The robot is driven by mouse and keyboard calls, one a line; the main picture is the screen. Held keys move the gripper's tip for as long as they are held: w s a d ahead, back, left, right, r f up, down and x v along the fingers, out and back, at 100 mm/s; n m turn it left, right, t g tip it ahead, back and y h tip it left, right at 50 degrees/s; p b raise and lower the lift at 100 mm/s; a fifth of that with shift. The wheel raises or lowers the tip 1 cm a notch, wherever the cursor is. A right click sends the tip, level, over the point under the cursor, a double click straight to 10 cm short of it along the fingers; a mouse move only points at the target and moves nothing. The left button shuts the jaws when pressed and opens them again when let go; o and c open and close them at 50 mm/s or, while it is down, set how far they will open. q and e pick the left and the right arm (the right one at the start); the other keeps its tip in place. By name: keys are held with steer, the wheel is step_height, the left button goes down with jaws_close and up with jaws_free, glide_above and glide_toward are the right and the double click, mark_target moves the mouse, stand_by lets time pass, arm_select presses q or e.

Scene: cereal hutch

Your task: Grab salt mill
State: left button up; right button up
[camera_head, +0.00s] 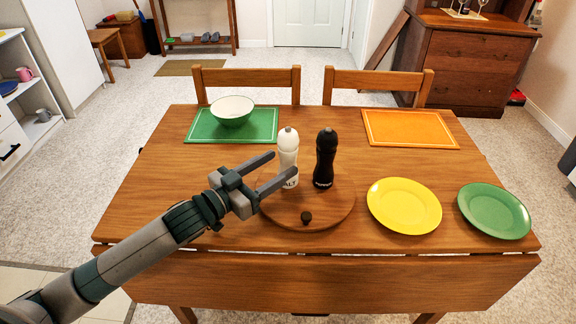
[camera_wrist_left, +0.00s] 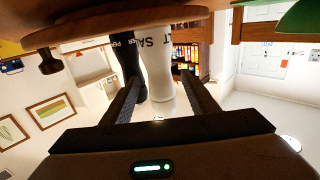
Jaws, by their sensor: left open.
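The white salt mill (camera_head: 288,146) stands upright on a round wooden board (camera_head: 330,217), its "SALT" lettering partly hidden by my gripper. My left gripper (camera_head: 284,163) is open, reaching in from the left at the mill; one fingertip is left of it and the other crosses in front of its lower body. In the left wrist view, which is upside down, the salt mill (camera_wrist_left: 159,72) shows between the open fingers (camera_wrist_left: 163,82). I cannot tell whether they touch it. The black pepper mill (camera_head: 325,160) stands just right of it. My right gripper is not in view.
The board has a dark knob (camera_head: 306,217) at its front. A yellow plate (camera_head: 404,206) and a green plate (camera_head: 494,211) lie to the right.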

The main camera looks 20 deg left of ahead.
mark_target(282, 163)
arm_select(q)
steer(key=x, duration=0.3)
steer(key=shift+w+d, duration=0.2)
steer(key=shift+w, duration=0.15)
steer(key=shift+w+d+f, duration=0.1)
steer(key=shift+w, duration=0.15)
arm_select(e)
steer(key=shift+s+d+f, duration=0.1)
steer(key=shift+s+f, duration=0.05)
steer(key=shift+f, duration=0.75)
arm_select(q)
jaws_close()
